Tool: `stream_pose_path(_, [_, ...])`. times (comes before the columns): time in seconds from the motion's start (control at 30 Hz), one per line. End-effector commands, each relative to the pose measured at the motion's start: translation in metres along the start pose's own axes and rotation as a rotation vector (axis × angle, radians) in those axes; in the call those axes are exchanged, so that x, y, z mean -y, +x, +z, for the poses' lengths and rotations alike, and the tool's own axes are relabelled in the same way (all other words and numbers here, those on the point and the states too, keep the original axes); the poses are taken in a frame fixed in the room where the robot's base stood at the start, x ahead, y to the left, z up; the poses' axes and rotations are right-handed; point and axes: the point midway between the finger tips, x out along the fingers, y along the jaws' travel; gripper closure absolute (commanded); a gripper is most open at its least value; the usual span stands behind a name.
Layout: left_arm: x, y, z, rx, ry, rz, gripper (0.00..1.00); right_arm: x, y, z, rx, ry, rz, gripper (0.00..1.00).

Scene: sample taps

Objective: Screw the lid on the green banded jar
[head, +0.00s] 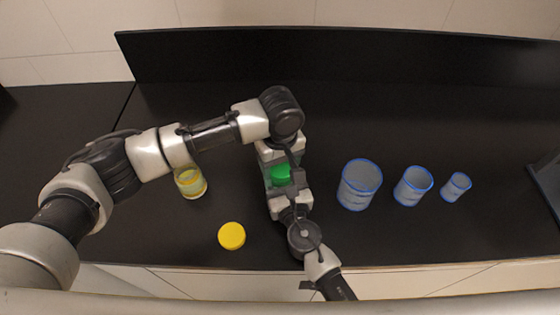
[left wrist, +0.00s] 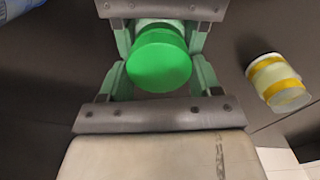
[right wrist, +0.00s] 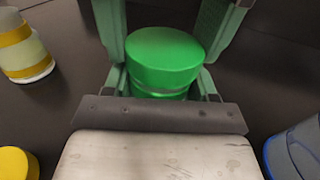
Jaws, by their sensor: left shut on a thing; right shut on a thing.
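The green lid (head: 281,174) sits on top of the green banded jar (right wrist: 160,92), which stands upright on the counter. The lid also shows in the left wrist view (left wrist: 158,62). A thin pale strip shows between the lid and the jar's green band. My left gripper (left wrist: 158,68) is shut on the lid from the far side. My right gripper (right wrist: 160,82) is shut on the jar from the near side, lower down. Most of the jar is hidden by the lid and fingers, so I cannot tell how tightly the lid is seated.
A yellow banded jar (head: 191,185) stands left, with a yellow lid (head: 232,236) lying nearer the front edge. Three blue-rimmed containers, large (head: 359,187), medium (head: 412,188) and small (head: 456,188), stand right. A black back panel (head: 400,75) runs behind; the counter behind the containers is clear.

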Motion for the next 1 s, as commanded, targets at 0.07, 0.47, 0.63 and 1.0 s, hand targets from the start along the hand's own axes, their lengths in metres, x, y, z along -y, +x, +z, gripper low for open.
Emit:
stream_pose_path(0.07, [0.0032, 0.0052, 0.0, 0.0, -0.006, -0.013, 0.62, -0.0025, 0.0009, 0.0041, 0.01, -0.002, 0.004, 0.85])
stream_pose_path(0.47, [0.0029, 0.0039, 0.0004, 0.001, -0.004, -0.012, 0.61, -0.0006, 0.0015, 0.0047, 0.01, -0.003, 0.0, 0.85])
stream_pose_path(0.63, [0.0029, 0.0046, 0.0006, 0.002, -0.004, -0.011, 0.61, 0.0002, 0.0018, 0.0049, 0.011, -0.003, -0.002, 0.85])
stream_pose_path(1.0, [0.0036, 0.0112, 0.0009, 0.002, -0.006, -0.008, 0.61, 0.0009, 0.0021, 0.0054, 0.012, -0.004, -0.003, 0.85])
